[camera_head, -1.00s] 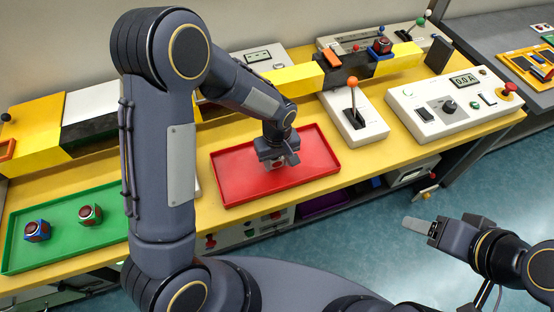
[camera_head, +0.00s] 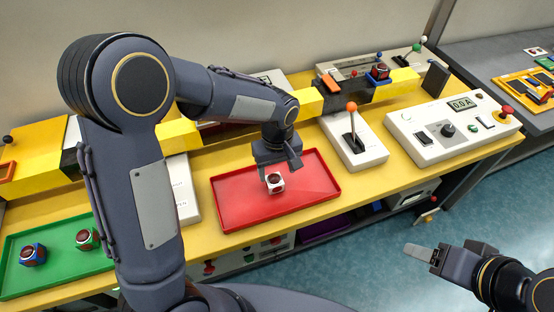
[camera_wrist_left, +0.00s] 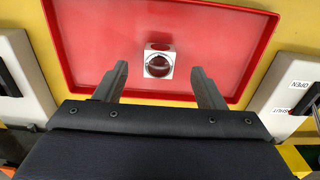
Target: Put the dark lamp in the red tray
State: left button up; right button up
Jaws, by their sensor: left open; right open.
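A lamp in a white cube-shaped case with a dark red round lens (camera_head: 274,182) sits inside the red tray (camera_head: 320,180), near its middle. It also shows in the left wrist view (camera_wrist_left: 159,62), where the tray floor surrounds it. My left gripper (camera_head: 282,164) is open just above and behind this lamp. In the wrist view its two fingers (camera_wrist_left: 159,80) stand apart and are clear of the lamp. My right gripper (camera_head: 425,252) is open and empty over the floor, in front of the table.
A green tray (camera_head: 60,278) at the left holds a blue-cased lamp (camera_head: 33,254) and a green-cased lamp (camera_head: 87,239). A lever box (camera_head: 354,142) and a meter panel (camera_head: 450,125) stand right of the red tray.

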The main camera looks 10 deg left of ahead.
pick_arm(q)
jog(key=s+a+r+m+t+h, duration=0.2)
jog(key=s+a+r+h, duration=0.1)
jog(key=s+a+r, duration=0.55)
jog(key=s+r+m+t, duration=0.3)
jog(key=s, duration=0.8)
jog(key=shift+s+a+t+h, duration=0.25)
jog(key=shift+s+t+h, duration=0.05)
jog(key=shift+s+h, duration=0.1)
dwell(0.4)
